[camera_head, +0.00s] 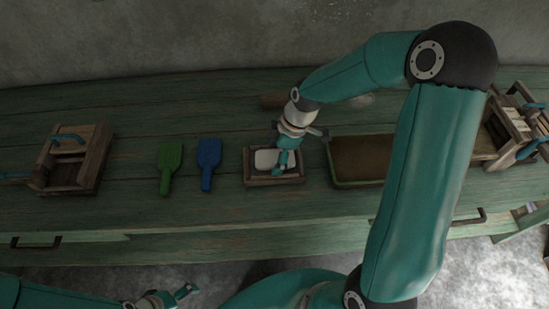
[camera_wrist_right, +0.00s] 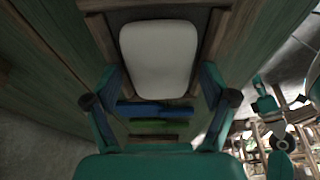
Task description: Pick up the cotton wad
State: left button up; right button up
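The white cotton wad (camera_head: 265,158) lies in a small wooden tray (camera_head: 275,182) at the middle of the green bench. In the right wrist view the wad (camera_wrist_right: 158,58) is a pale, rounded block inside the wooden frame. My right gripper (camera_head: 283,163) points down over the tray and covers the wad's right part in the head view. Its fingers are spread wide in the wrist view (camera_wrist_right: 160,86), with nothing held between them. My left gripper (camera_head: 168,298) is low at the bottom edge of the head view, far from the tray; its finger opening is unclear.
A blue paddle (camera_head: 208,162) and a green paddle (camera_head: 170,165) lie left of the tray. A brown trough (camera_head: 358,183) stands close on its right. Wooden devices stand at the far left (camera_head: 88,160) and far right (camera_head: 508,125). Bare bench lies between the green paddle and left device.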

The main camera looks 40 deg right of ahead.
aim_at(276, 156)
jog(key=c, duration=0.6)
jog(key=shift+o, duration=0.2)
jog(key=shift+w+r, duration=0.1)
jog(key=shift+r, duration=0.5)
notch_tip(276, 156, up, 19)
jog(key=shift+f, duration=0.1)
